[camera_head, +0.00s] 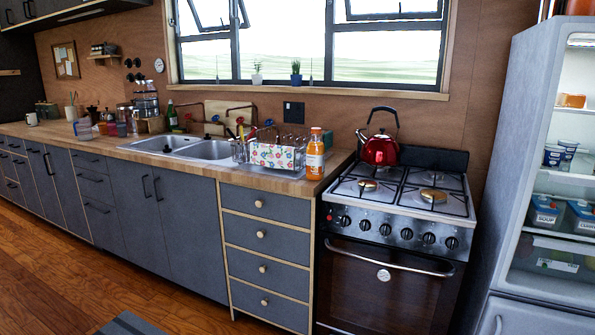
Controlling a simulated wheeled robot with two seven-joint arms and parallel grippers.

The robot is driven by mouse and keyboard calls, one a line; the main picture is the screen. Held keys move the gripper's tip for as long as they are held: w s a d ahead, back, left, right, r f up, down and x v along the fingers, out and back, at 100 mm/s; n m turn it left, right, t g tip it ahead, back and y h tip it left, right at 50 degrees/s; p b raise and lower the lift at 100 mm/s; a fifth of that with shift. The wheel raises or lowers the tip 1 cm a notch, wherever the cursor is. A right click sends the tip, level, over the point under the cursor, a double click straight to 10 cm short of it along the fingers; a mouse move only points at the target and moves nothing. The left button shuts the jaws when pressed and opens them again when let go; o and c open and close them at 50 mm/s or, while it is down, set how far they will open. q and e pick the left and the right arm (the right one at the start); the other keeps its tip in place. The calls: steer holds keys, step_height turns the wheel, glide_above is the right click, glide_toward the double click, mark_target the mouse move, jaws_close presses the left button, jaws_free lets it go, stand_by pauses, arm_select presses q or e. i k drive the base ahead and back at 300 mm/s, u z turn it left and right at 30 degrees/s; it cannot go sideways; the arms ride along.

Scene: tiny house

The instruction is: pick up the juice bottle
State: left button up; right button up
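The juice bottle (315,155) is orange with a pale label and an orange cap. It stands upright on the wooden counter (285,186), at its right end beside the stove. A dish rack (272,154) with a flowered cloth is just left of it. Neither of my grippers shows in the head view.
The stove (404,190) with a red kettle (380,148) adjoins the counter on the right. A double sink (185,146) lies left of the rack. An open fridge (500,190) stands at far right. The wooden floor (130,300) in front of the cabinets looks clear, apart from a grey mat (127,324).

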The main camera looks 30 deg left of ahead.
mark_target(315, 150)
steer(key=u, duration=1.1)
steer(key=i, duration=1.15)
steer(key=z, duration=0.45)
